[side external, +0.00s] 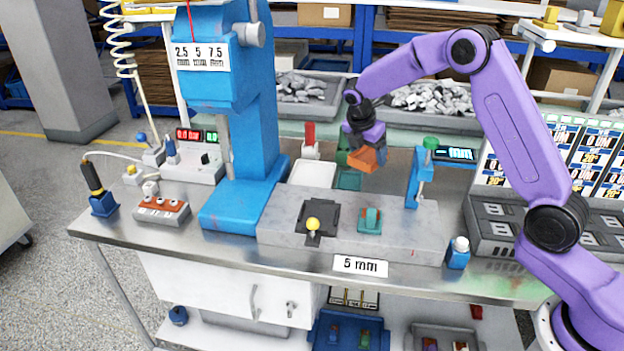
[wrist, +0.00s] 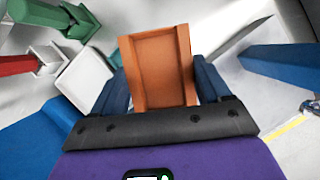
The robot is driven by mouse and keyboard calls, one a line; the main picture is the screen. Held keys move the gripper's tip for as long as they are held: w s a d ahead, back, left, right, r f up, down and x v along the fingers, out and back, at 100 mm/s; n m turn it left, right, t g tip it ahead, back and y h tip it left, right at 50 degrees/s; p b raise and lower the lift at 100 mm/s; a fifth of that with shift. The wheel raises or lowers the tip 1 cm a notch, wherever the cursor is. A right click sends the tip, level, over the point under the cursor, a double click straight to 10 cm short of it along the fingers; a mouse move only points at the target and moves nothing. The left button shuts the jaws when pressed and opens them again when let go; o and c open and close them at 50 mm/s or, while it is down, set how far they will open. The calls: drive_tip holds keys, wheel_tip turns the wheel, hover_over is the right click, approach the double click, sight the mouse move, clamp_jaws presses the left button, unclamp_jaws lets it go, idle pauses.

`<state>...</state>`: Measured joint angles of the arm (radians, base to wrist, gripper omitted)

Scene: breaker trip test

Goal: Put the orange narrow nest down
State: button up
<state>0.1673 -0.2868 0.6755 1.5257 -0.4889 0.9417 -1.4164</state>
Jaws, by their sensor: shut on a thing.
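The orange narrow nest (side external: 367,158) is a small open trough-shaped block. It is in my gripper (side external: 366,148), held above the grey fixture plate on the bench and tilted in the side view. In the wrist view the orange nest (wrist: 158,70) sits between the two blue fingers of my gripper (wrist: 160,85), which are shut on its sides. Its open channel faces the camera. The nest hangs clear of the plate, near a green block (side external: 347,178) that it partly stands in front of.
A blue press (side external: 240,120) stands left, with a white tray (side external: 313,173) beside it. A blue gauge stand (side external: 413,178) is close on the right. A black fixture with a yellow knob (side external: 312,224) and a green part (side external: 370,221) sit on the front plate.

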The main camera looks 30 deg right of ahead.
sight(350, 157)
drive_tip(key=a+n, duration=0.1)
drive_tip(key=n, duration=0.1)
drive_tip(key=a+n+t+y, duration=0.1)
drive_tip(key=n, duration=0.2)
drive_tip(key=a+r+n+t, duration=0.1)
drive_tip(key=n, duration=0.1)
drive_tip(key=shift+w+y, duration=0.25)
drive_tip(key=shift+y, duration=0.05)
drive_tip(key=a+n, duration=0.1)
drive_tip(key=n, duration=0.1)
drive_tip(key=a+n+t+y, duration=0.1)
drive_tip(key=n, duration=0.1)
drive_tip(key=shift+r, duration=0.35)
drive_tip(key=w+f+n, duration=0.1)
drive_tip(key=w+f, duration=0.2)
drive_tip(key=w, duration=0.1)
drive_tip(key=w+a+f+n+y, duration=0.1)
drive_tip(key=w+f, duration=0.2)
drive_tip(key=w, duration=0.2)
drive_tip(key=w+a+f+n, duration=0.1)
drive_tip(key=w+f+n, duration=0.1)
drive_tip(key=w, duration=0.3)
drive_tip(key=shift+a+f+y, duration=0.1)
drive_tip(key=shift+f+y, duration=0.3)
drive_tip(key=shift+f, duration=0.15)
drive_tip(key=shift+w+f, duration=0.1)
drive_tip(key=shift+f, duration=1.55)
drive_tip(key=shift+f, duration=0.1)
